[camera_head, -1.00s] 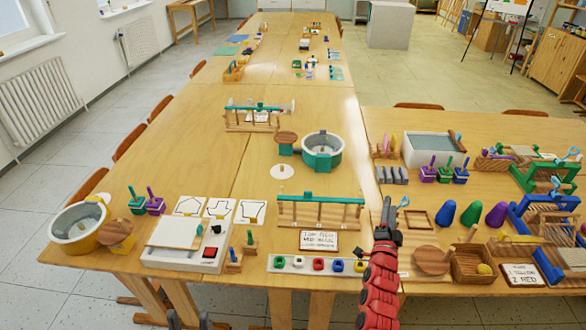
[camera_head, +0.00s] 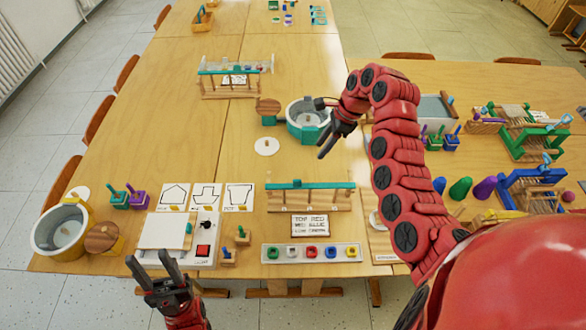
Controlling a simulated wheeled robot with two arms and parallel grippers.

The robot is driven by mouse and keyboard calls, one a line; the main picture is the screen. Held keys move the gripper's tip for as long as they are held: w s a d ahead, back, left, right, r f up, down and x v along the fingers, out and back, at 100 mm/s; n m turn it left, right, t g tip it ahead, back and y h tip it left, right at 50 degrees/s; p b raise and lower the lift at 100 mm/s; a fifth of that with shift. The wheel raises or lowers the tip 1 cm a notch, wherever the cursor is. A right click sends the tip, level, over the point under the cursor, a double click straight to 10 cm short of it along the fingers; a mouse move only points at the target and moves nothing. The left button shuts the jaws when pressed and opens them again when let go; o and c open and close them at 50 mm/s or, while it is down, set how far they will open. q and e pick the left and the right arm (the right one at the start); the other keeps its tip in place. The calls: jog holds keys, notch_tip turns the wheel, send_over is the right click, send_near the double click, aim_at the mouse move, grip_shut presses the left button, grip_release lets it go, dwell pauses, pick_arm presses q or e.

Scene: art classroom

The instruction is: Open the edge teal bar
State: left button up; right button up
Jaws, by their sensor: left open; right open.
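A near wooden rack (camera_head: 309,202) stands at the front middle of the table, with a teal bar (camera_head: 300,185) lying along its top. A second rack with a teal bar (camera_head: 225,72) and clear pieces behind it stands further back. My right gripper (camera_head: 324,130) is open and empty, in the air beyond the near rack and in front of the white and teal pot. My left gripper (camera_head: 150,262) is open and empty, low at the front left by the white board. Neither gripper touches a bar.
A white and teal pot (camera_head: 301,134) stands behind the near rack, with a white disc (camera_head: 266,146) nearby. A sign card (camera_head: 309,225) and a strip of coloured buttons (camera_head: 274,255) lie in front. A white board with a red button (camera_head: 203,250) is at left.

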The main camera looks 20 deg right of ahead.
jog(key=b, duration=0.3)
send_near(298, 180)
jog(key=f, duration=0.2)
jog(key=p+x, duration=0.1)
jog(key=x, duration=0.4)
jog(key=shift+w+a+p, duration=0.1)
jog(key=shift+a+p, duration=0.3)
jog(key=shift+x, duration=1)
grip_shut()
